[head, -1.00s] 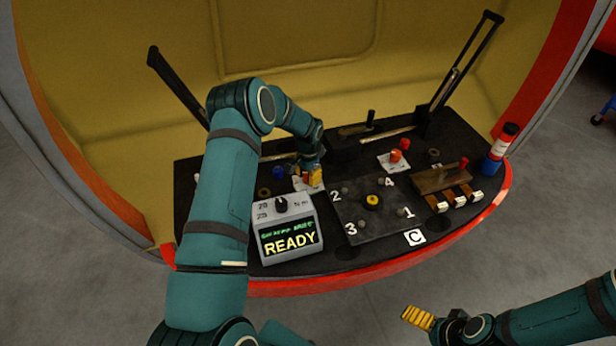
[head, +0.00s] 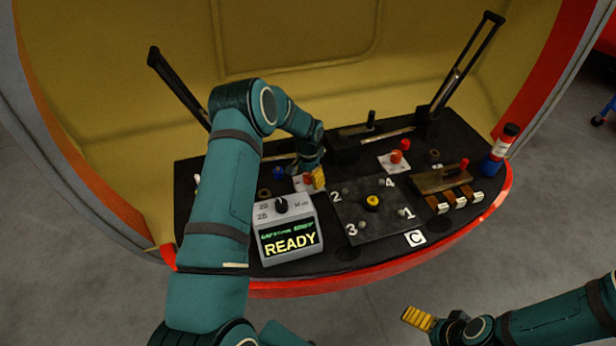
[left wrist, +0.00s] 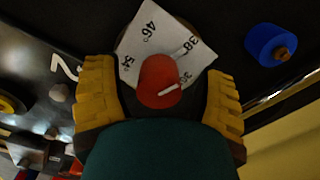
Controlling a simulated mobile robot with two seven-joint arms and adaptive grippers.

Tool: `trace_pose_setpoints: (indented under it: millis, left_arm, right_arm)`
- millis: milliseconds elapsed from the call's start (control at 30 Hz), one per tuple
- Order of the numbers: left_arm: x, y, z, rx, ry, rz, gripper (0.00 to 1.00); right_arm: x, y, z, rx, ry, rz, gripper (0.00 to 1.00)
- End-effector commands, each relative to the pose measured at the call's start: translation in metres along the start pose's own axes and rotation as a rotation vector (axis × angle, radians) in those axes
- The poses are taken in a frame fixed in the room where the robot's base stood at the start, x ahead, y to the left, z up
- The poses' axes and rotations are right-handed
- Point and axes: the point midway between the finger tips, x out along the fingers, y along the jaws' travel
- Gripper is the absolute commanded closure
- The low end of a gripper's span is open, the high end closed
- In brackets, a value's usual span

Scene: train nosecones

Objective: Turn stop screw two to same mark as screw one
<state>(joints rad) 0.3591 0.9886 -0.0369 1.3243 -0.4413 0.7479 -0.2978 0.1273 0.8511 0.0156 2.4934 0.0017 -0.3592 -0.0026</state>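A red stop screw (left wrist: 160,80) with a white pointer line stands on a white dial card (left wrist: 138,47) in the left wrist view. Its pointer lies toward the mark that reads 30. My left gripper (left wrist: 160,100) is open, with one yellow finger on each side of this screw and gaps between. In the head view my left gripper (head: 318,178) partly hides the screw (head: 308,179). A second red screw (head: 396,156) stands on another white card (head: 390,167) at the right; its mark is too small to read. My right gripper (head: 418,318) is low, in front of the bench, away from both screws.
A blue knob (left wrist: 270,45) is near the left dial. Tall levers (head: 470,65) rise behind.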

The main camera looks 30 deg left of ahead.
Motion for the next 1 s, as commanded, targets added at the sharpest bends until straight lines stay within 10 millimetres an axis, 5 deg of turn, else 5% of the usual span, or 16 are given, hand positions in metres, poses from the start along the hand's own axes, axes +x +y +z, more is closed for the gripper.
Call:
trace_pose_setpoints:
  millis: [267,700,1000]
  left_arm:
    - [-0.013,0.000,-0.001,0.001,0.003,-0.001,0.29]
    - [-0.096,0.000,-0.001,0.001,0.003,-0.001,0.29]
    - [-0.120,0.000,0.000,0.000,0.000,0.000,0.29]
  right_arm:
    - [0.000,0.000,0.000,0.000,0.000,0.000,0.00]
    - [0.000,0.000,0.000,0.000,0.000,0.000,0.00]
    - [0.000,0.000,0.000,0.000,0.000,0.000,0.00]
